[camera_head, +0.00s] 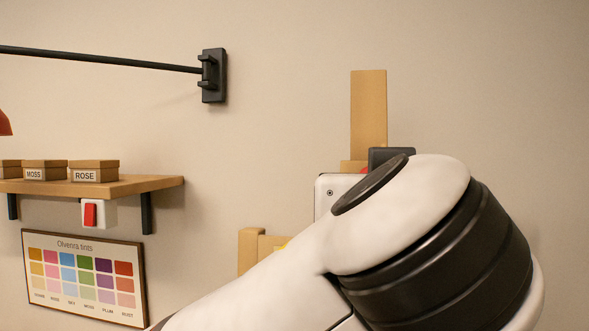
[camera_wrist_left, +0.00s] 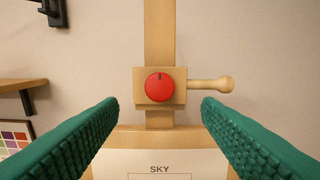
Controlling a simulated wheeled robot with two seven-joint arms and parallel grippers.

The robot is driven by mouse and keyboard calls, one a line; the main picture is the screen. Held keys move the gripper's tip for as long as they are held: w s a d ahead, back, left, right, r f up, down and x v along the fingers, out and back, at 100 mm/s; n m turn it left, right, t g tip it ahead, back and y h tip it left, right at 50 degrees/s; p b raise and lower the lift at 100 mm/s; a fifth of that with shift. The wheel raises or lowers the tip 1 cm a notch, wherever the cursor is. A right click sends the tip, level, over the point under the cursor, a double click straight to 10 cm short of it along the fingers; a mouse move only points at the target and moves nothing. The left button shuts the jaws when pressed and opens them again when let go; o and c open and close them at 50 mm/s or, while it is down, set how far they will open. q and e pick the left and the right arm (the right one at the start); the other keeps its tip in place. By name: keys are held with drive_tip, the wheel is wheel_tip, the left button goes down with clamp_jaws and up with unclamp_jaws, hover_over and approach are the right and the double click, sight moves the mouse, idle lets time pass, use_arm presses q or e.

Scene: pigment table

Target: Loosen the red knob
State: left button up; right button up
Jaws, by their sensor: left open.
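The red knob (camera_wrist_left: 159,88) is round, with a dark mark at its top edge. It sits on the front of a wooden block (camera_wrist_left: 139,88) on an upright wooden post (camera_wrist_left: 160,35). A wooden peg (camera_wrist_left: 212,85) sticks out to the block's right. My left gripper (camera_wrist_left: 160,104) is open and empty, with one green padded finger on each side of the knob in the picture, apart from it. In the head view my arm hides most of the block; a red sliver, likely the knob (camera_head: 363,170), shows beside the post (camera_head: 368,110). My right gripper is not in view.
Below the knob is a wood-framed white panel (camera_wrist_left: 108,165) marked SKY. At left in the head view are a shelf (camera_head: 150,184) with small labelled boxes, a red wall switch (camera_head: 90,214), a tint chart (camera_head: 85,238) and a black rod on a bracket (camera_head: 213,75).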

use_arm(q)
drive_tip(key=p+x, duration=0.4)
drive_tip(key=x, duration=0.4)
drive_tip(key=shift+w+p, duration=0.35)
drive_tip(key=shift+p, duration=0.05)
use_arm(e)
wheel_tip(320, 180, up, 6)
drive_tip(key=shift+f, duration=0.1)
use_arm(q)
drive_tip(key=c, duration=1)
drive_tip(key=m+b, duration=0.2)
drive_tip(key=m, duration=0.6)
drive_tip(key=m+g+h+b, duration=0.1)
drive_tip(key=m+b, duration=0.2)
drive_tip(key=m, duration=0.6)
drive_tip(key=shift+g, duration=0.3)
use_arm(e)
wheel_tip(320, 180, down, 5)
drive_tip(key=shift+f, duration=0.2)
use_arm(q)
drive_tip(key=shift+m, duration=0.4)
